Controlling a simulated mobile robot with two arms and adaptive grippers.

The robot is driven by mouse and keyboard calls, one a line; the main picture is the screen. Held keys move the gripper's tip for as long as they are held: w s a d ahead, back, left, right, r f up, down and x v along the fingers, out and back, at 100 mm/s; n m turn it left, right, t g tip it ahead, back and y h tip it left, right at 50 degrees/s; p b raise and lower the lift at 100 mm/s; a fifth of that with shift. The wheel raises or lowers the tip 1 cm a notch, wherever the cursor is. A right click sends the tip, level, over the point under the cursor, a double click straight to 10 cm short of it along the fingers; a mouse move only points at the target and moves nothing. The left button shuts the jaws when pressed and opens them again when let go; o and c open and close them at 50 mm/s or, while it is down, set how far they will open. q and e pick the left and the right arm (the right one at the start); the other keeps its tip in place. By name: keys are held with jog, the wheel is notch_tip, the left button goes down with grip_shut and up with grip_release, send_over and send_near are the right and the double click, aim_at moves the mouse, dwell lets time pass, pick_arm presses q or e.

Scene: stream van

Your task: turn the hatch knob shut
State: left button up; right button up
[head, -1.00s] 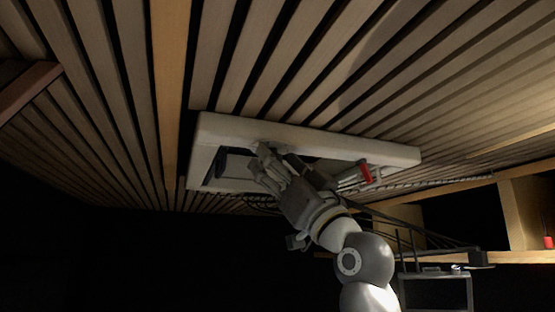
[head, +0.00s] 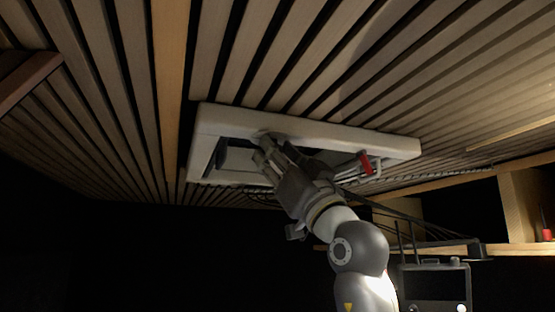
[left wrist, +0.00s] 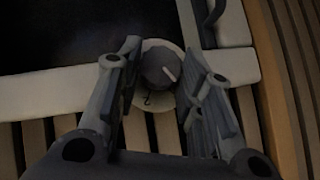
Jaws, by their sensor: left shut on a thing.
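The white hatch frame (head: 300,125) is set in the slatted ceiling; part of its edge also shows in the left wrist view (left wrist: 50,95). The hatch knob (left wrist: 158,66) is a dark round knob with a pale pointer line, on a round pale base at the frame's edge. My left gripper (head: 264,146) reaches up to the frame's near-left part, and its fingers hide the knob in the head view. In the left wrist view the two fingers (left wrist: 165,85) stand on either side of the knob, shut on it. My right gripper is in neither view.
A red-marked handle or latch (head: 366,163) sits at the right part of the hatch. A wooden shelf (head: 518,200) and a dark boxy device (head: 435,283) are at the lower right. A wooden beam (head: 170,80) runs along the ceiling at left. The lower left is dark.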

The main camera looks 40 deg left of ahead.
pick_arm(q)
jog(key=t, duration=0.1)
jog(key=m+t+h+b, duration=0.1)
jog(key=t, duration=0.1)
jog(key=m+t+b, duration=0.1)
jog(key=t, duration=0.1)
jog(key=shift+s+f, duration=0.1)
jog(key=shift+s, duration=0.15)
jog(key=m+t+h+b, duration=0.1)
jog(key=t+h, duration=0.1)
jog(key=m+t+h+b, duration=0.1)
jog(key=m+t, duration=0.1)
jog(key=t, duration=0.1)
jog(key=m+t+h+b, duration=0.1)
jog(key=t+h, duration=0.1)
jog(key=t, duration=0.1)
jog(key=shift+s+a+h+b, duration=0.25)
jog(key=shift+s+h+b, duration=0.05)
jog(key=shift+b, duration=0.1)
jog(key=m+t+h+b, duration=0.1)
jog(key=m+t+h, duration=0.1)
jog(key=t+h, duration=0.2)
jog(key=shift+a+m+b, duration=0.15)
jog(key=shift+m+b, duration=0.25)
jog(key=shift+a+m+t+h+b, duration=0.1)
jog(key=shift+m+t+h+b, duration=0.25)
jog(key=shift+m+t+h, duration=0.55)
jog(key=shift+m+t+h+b, duration=0.25)
jog(key=shift+t+h, duration=0.25)
jog(key=shift+h, duration=1.3)
